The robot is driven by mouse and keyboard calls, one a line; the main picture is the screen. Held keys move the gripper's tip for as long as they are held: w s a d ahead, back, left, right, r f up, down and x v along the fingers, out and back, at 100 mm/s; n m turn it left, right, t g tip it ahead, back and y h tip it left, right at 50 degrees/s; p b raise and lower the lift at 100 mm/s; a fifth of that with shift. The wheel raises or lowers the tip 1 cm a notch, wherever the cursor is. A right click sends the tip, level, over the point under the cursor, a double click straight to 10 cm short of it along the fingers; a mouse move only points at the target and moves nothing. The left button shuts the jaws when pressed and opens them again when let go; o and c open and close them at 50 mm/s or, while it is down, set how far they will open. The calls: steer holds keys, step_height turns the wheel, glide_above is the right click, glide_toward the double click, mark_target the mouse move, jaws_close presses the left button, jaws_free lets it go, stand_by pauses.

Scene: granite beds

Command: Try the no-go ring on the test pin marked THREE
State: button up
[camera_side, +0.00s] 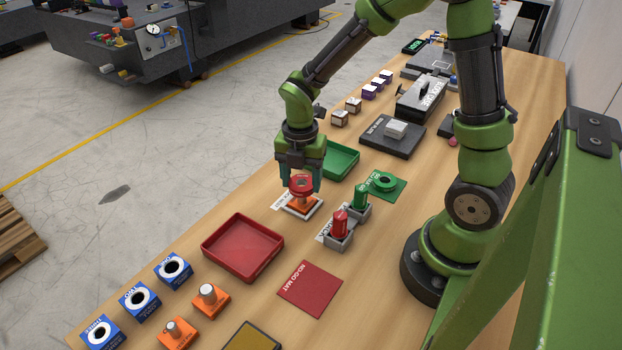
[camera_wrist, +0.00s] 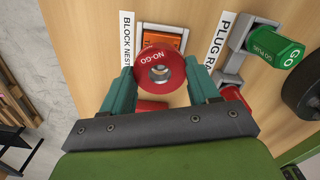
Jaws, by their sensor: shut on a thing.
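My gripper (camera_side: 301,186) is shut on the red no-go ring (camera_wrist: 177,84), one finger on each side, in the wrist view too (camera_wrist: 161,75). The ring (camera_side: 301,179) is level over an orange block (camera_side: 302,206) in the white-rimmed block nest (camera_side: 287,209). Something grey shows in the ring's hole, probably the pin top. I cannot tell whether the ring is around the pin or just above it. The block's marking is not readable. Two more orange pin blocks (camera_side: 210,307) (camera_side: 180,341) stand at the front left.
Blue ring blocks ONE (camera_side: 173,268), TWO (camera_side: 140,300) and THREE (camera_side: 102,332) line the left edge. A red tray (camera_side: 242,271), green tray (camera_side: 343,176) and no-go mat (camera_side: 310,289) lie nearby. The plug rack, with red plug (camera_side: 340,222) and green plug (camera_side: 360,196), stands close right.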

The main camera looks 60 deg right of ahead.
steer(key=shift+f, duration=0.4)
steer(key=shift+r, duration=0.1)
steer(key=shift+r, duration=0.5)
steer(key=shift+f, duration=0.5)
stand_by(1.2)
steer(key=shift+r, duration=0.5)
steer(key=shift+f, duration=0.65)
stand_by(1.6)
steer(key=shift+r, duration=0.1)
steer(key=shift+r, duration=1.9)
